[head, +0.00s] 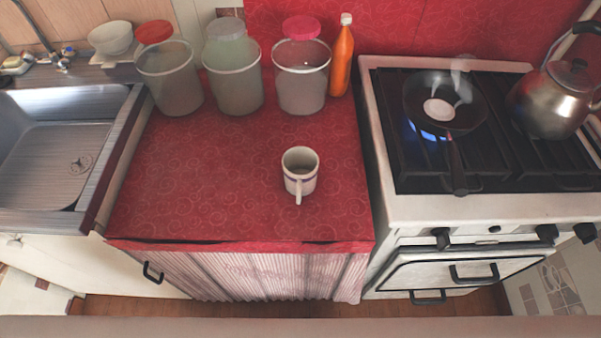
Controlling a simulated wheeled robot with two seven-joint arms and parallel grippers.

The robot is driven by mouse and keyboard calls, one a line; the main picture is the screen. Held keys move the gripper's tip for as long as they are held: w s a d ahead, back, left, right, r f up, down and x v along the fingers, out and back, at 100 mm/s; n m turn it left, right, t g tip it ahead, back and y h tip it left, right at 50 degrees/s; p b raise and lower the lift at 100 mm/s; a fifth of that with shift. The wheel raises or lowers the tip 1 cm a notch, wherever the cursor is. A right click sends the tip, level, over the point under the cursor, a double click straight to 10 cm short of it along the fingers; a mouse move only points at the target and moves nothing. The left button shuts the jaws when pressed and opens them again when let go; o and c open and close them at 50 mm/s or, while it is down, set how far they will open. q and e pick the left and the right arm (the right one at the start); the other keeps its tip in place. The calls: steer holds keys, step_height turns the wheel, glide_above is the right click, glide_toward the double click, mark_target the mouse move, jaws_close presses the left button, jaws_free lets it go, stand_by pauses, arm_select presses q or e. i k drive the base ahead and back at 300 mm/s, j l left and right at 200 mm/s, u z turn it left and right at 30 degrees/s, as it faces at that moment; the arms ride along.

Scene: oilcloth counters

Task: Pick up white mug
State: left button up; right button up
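The white mug (301,174) stands upright on the red patterned oilcloth counter (215,185), right of its middle. It has a dark band around it, and its handle points toward the front edge. Nothing touches the mug. Neither of my grippers shows in the head view.
Three canisters (233,80) and an orange bottle (342,62) stand along the back of the counter. A sink (50,150) is at the left. At the right, a stove (440,210) holds a steaming pan (454,118) over a blue flame and a kettle (549,104). The counter around the mug is clear.

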mark_target(299, 185)
steer(key=k+l, duration=0.15)
steer(key=l, duration=0.2)
steer(key=k+l, duration=0.15)
steer(key=l, duration=0.25)
steer(key=k+l+u, duration=0.1)
steer(key=l, duration=0.25)
steer(key=k+l, duration=0.2)
steer(key=l, duration=0.15)
steer(key=k+l, duration=0.15)
steer(key=l, duration=0.25)
